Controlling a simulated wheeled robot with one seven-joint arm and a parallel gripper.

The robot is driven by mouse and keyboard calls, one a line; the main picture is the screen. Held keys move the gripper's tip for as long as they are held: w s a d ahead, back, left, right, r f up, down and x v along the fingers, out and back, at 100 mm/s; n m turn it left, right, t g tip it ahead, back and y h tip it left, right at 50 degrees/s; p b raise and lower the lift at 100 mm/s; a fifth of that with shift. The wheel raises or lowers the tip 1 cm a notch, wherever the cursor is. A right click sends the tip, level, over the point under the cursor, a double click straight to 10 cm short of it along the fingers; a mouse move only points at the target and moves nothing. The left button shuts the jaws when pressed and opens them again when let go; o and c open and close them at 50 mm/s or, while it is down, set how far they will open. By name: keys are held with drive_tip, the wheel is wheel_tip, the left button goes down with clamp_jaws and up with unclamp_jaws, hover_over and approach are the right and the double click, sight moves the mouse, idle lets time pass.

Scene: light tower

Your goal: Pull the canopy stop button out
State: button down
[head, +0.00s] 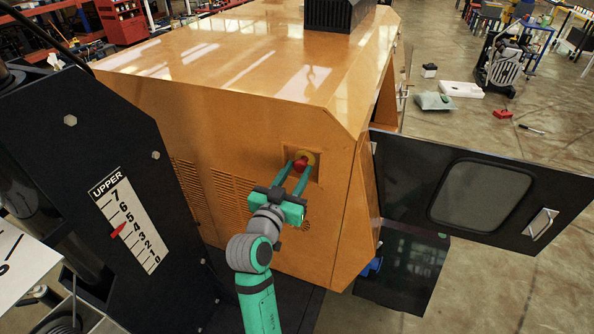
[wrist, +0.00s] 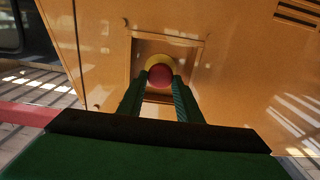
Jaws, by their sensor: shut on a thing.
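The canopy stop button (head: 301,164) is a red knob on a yellow base, set in a square recess in the side of the orange canopy (head: 215,135). In the wrist view the red button (wrist: 160,76) sits between my fingertips, with the yellow base showing above it. My gripper (head: 292,172) reaches to the recess from the front and is shut on the button, one finger on each side. In the wrist view, the gripper (wrist: 161,88) hides the lower part of the recess.
A dark mast panel with an UPPER number scale (head: 128,225) stands to the left of my arm. A dark open door with a window (head: 480,192) sticks out at the right. Vents (head: 232,197) are in the canopy side. Several loose items lie on the floor at back right.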

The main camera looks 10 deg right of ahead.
drive_tip(key=c, duration=1.3)
unclamp_jaws()
drive_tip(key=shift+s+a, duration=0.45)
drive_tip(key=shift+a, duration=0.05)
drive_tip(key=v, duration=0.9)
drive_tip(key=shift+s+a, duration=0.1)
drive_tip(key=shift+s, duration=0.25)
drive_tip(key=shift+f, duration=0.1)
